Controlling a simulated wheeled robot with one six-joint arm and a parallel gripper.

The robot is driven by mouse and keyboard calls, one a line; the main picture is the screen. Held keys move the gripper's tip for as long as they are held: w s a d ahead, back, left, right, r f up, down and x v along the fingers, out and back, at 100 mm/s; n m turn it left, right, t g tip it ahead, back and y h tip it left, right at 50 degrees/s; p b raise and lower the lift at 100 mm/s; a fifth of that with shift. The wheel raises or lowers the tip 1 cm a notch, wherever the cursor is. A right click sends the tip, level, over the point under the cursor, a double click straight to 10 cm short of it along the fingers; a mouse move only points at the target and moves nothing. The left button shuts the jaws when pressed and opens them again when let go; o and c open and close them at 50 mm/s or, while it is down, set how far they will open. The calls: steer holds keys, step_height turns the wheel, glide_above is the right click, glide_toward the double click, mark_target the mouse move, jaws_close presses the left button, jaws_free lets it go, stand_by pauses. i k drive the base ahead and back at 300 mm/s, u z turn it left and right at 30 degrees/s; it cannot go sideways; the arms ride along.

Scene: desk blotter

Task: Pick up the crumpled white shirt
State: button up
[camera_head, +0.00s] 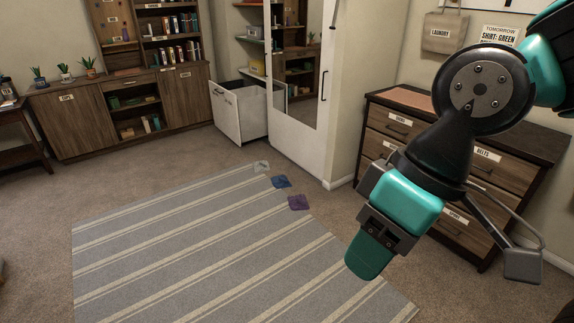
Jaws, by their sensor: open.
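A small crumpled pale grey-white cloth (261,167), which looks like the white shirt, lies at the far right corner of the striped rug. A crumpled blue cloth (281,182) and a crumpled purple cloth (298,202) lie near it, in a row along the rug's right edge. My gripper (370,257) hangs in the air at the right, much nearer to the camera than the cloths. It is open, with nothing seen in it. Its teal finger points down, and the other finger is not clearly seen.
The striped rug (190,245) is otherwise clear. An open white pull-out bin (240,115) and a mirrored wardrobe door (300,125) stand behind the cloths. A labelled dresser (395,122) stands behind my arm. A wooden cabinet (80,125) lines the back left wall.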

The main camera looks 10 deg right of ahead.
mark_target(262, 166)
steer(key=u, duration=0.4)
steer(key=i, duration=1.4)
steer(key=u, duration=0.65)
steer(key=i, duration=4.1)
steer(key=z, duration=0.55)
steer(key=i, duration=1.05)
steer(key=z, duration=1.9)
steer(key=i, duration=1.15)
steer(key=z, duration=0.8)
